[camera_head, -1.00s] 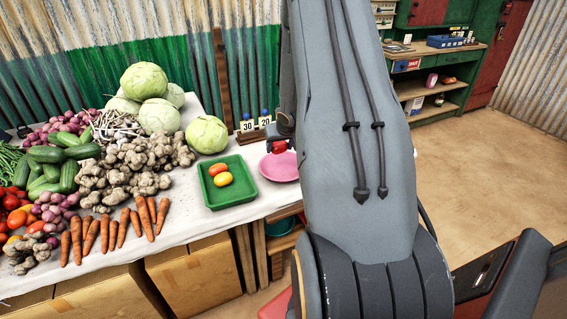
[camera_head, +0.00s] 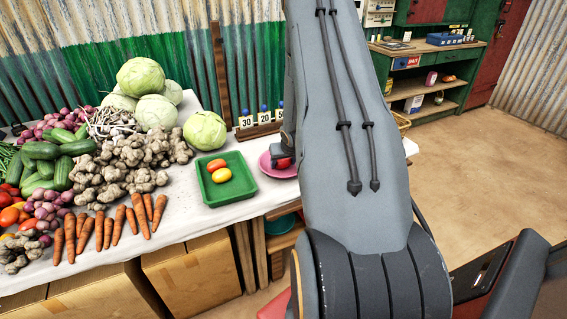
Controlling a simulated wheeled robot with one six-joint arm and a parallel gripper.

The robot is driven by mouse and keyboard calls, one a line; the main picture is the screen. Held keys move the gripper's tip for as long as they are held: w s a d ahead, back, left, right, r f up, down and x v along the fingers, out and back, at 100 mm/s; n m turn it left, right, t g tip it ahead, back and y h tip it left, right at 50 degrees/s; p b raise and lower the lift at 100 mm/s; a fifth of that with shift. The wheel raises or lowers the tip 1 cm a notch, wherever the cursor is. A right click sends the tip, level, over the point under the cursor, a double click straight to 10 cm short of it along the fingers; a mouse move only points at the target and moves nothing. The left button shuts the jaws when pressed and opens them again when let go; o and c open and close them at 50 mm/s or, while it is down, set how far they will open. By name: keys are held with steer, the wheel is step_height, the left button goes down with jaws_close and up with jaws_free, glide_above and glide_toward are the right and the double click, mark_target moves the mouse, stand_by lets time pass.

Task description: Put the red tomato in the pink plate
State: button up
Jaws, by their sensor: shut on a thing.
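The red tomato (camera_head: 284,163) shows at the left edge of my arm, over the pink plate. My gripper (camera_head: 283,156) is shut on it; my arm hides much of the gripper. The pink plate (camera_head: 267,168) lies on the white table, right of the green tray, and its right part is hidden behind my arm and gripper. I cannot tell whether the tomato touches the plate.
The green tray (camera_head: 208,194) holds an orange-red and a yellow tomato. Cabbages (camera_head: 205,131), ginger (camera_head: 130,155), carrots (camera_head: 100,228) and other vegetables fill the table to the left. Number cards (camera_head: 264,117) stand behind the plate. The table's front edge is close.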

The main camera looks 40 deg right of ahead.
steer(key=o, duration=1.1)
steer(key=shift+f, duration=0.1)
steer(key=shift+s+a+r, duration=0.1)
steer(key=shift+s+r, duration=0.15)
steer(key=shift+r, duration=0.4)
steer(key=v, duration=1)
steer(key=s+a+r+n+g, duration=0.15)
steer(key=a+r, duration=0.35)
steer(key=a, duration=0.6)
steer(key=s+a+r+n+g+y, duration=0.1)
steer(key=s+a, duration=0.4)
steer(key=a, duration=0.3)
steer(key=s+a+r+n+g, duration=0.1)
steer(key=s+a+r, duration=0.1)
steer(key=s+a, duration=0.4)
steer(key=s+a+r+n+g+y, duration=0.1)
steer(key=s+a+r, duration=0.1)
steer(key=s+a, duration=0.4)
steer(key=shift+a+r+g+y, duration=0.1)
steer(key=shift+a+g+y, duration=0.05)
steer(key=shift+a, duration=0.9)
steer(key=shift+a+r+g+y, duration=0.1)
steer(key=shift+a+y, duration=0.05)
steer(key=shift+a, duration=0.9)
